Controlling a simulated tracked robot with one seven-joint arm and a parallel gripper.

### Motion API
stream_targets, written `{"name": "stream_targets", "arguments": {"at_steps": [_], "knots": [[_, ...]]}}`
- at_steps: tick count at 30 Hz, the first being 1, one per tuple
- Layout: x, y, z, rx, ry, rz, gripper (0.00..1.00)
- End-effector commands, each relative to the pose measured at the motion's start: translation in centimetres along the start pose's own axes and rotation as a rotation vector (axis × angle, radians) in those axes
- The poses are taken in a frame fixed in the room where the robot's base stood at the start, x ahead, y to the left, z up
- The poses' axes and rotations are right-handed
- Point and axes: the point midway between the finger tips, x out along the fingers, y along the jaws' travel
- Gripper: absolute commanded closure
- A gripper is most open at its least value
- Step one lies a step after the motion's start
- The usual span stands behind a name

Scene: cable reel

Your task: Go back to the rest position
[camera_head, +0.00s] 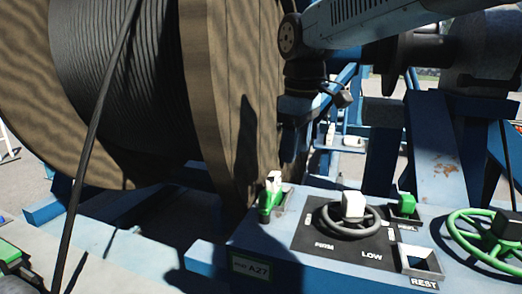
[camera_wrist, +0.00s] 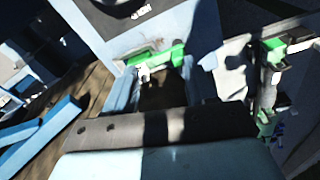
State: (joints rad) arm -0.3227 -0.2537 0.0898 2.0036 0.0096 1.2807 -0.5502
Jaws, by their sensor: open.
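My gripper (camera_head: 297,112) hangs below the end of my arm, in front of the reel's right flange and above the back left of the control box. Its fingertips are dark and hard to make out there. In the wrist view my gripper (camera_wrist: 158,74) is open, with a finger on each side and nothing held between. A green and white handle (camera_wrist: 155,58) shows beyond the fingertips; contact cannot be told. In the head view a green and white lever (camera_head: 270,197) stands at the box's left. A square socket marked REST (camera_head: 418,260) is at its front right.
The large wooden cable reel (camera_head: 228,95) fills the left. The blue control box (camera_head: 300,262) carries a white knob (camera_head: 352,205) in a dark ring, a green block (camera_head: 407,204) and a green handwheel (camera_head: 490,238). Blue frame beams (camera_head: 432,145) stand at right. A dark cable crosses the left.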

Motion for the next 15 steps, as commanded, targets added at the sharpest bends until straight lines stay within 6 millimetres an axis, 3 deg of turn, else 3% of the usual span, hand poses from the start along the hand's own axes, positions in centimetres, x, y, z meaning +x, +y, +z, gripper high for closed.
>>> {"name": "stream_targets", "arguments": {"at_steps": [3,15], "knots": [[0.3,0.6,4.2,0.168,0.051,0.046,0.45],[3.5,0.2,16.0,0.708,0.242,0.170,0.45]]}}
